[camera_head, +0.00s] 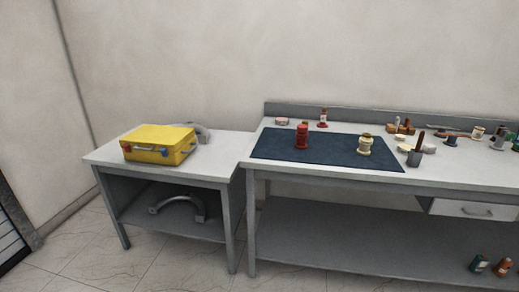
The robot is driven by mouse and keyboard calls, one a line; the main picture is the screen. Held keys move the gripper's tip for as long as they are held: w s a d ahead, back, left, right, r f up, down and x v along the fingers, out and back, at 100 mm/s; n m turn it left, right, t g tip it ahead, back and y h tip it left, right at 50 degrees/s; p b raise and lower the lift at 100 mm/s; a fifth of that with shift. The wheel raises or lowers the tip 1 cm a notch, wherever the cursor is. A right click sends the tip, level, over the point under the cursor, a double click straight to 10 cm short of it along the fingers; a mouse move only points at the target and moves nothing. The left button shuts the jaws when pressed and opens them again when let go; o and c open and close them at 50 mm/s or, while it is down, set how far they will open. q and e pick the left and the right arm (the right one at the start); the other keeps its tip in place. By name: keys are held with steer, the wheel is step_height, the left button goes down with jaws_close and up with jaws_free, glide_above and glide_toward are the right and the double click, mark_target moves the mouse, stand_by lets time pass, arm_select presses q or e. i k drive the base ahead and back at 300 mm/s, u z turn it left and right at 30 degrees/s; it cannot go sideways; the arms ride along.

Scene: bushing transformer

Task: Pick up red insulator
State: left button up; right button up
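A red insulator (301,137) with a ribbed body stands upright on a dark blue mat (330,151), near the mat's left half. A cream insulator (365,144) of similar form stands on the same mat to its right. The mat lies on a long grey workbench (264,165). Neither of my grippers shows in the head view, and nothing is seen touching the red insulator.
A yellow toolbox (160,144) sits on a lower grey table (108,151) at left. Behind the mat stand a small bottle (323,118) and a tin (282,121). Tools, jars and a grey cup (414,158) crowd the bench's right side. The floor in front is clear.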

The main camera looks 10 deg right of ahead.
mark_target(301, 144)
steer(key=u, duration=0.15)
steer(key=k, duration=0.45)
steer(key=u, duration=0.35)
steer(key=i, duration=1.2)
steer(key=z, duration=1.15)
steer(key=i, duration=0.85)
steer(key=z, duration=1.05)
